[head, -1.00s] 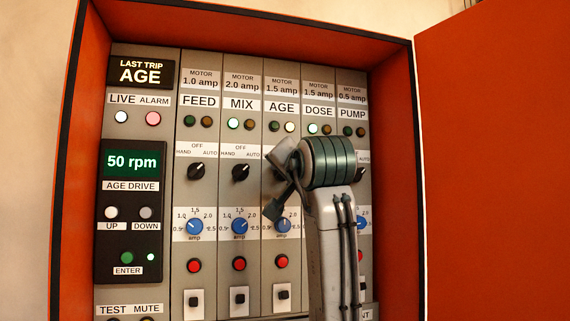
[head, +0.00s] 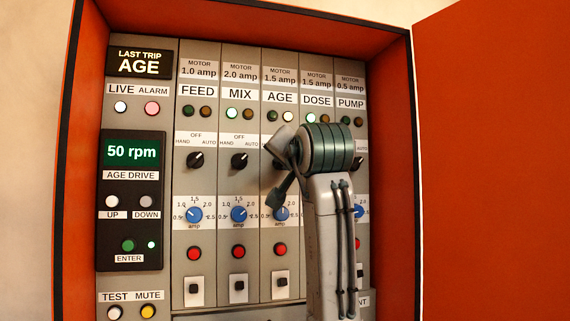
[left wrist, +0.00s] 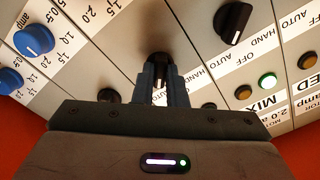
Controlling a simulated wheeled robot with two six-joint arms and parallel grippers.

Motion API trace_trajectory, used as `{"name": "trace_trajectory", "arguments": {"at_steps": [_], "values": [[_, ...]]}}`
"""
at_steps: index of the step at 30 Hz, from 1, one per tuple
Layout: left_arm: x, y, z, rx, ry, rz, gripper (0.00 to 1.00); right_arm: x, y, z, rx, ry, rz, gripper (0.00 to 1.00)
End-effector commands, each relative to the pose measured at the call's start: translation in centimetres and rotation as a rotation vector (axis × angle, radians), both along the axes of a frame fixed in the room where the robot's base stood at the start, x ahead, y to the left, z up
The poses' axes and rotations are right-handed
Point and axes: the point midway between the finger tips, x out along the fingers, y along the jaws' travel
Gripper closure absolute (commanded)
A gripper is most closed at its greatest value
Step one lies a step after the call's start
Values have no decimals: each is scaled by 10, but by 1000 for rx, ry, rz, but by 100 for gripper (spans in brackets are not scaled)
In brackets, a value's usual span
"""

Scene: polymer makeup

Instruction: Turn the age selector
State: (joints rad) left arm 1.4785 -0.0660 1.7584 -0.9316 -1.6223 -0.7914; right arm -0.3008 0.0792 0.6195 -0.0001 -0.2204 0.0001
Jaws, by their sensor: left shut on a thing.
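The age selector (left wrist: 157,60) is a black rotary knob in the AGE column of the panel. In the left wrist view the two fingers of my left gripper (left wrist: 158,82) are shut on it. In the head view my left gripper (head: 281,157) is in front of the AGE column and hides most of the selector, so its pointer direction cannot be read. My left wrist and forearm also cover much of the DOSE column. Under the AGE label (head: 280,98), the left lamp is dark green and the right one is lit. My right gripper is in no view.
The MIX selector (head: 239,161) and FEED selector (head: 196,160) stand to the left. The AGE amp dial (head: 281,213) and red button (head: 279,250) sit below. The drive display (head: 131,152) reads 50 rpm. Orange cabinet walls (head: 397,190) and an open door (head: 495,170) bound the right side.

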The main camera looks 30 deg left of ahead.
Motion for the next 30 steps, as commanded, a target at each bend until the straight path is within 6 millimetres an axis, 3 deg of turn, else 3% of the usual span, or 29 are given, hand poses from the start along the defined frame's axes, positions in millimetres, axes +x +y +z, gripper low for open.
{"name": "trace_trajectory", "arguments": {"at_steps": [15,30], "values": [[0,0,-4,-265,-306,1,100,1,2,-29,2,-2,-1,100],[0,0,-2,-443,-513,2,100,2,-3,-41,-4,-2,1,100]]}}
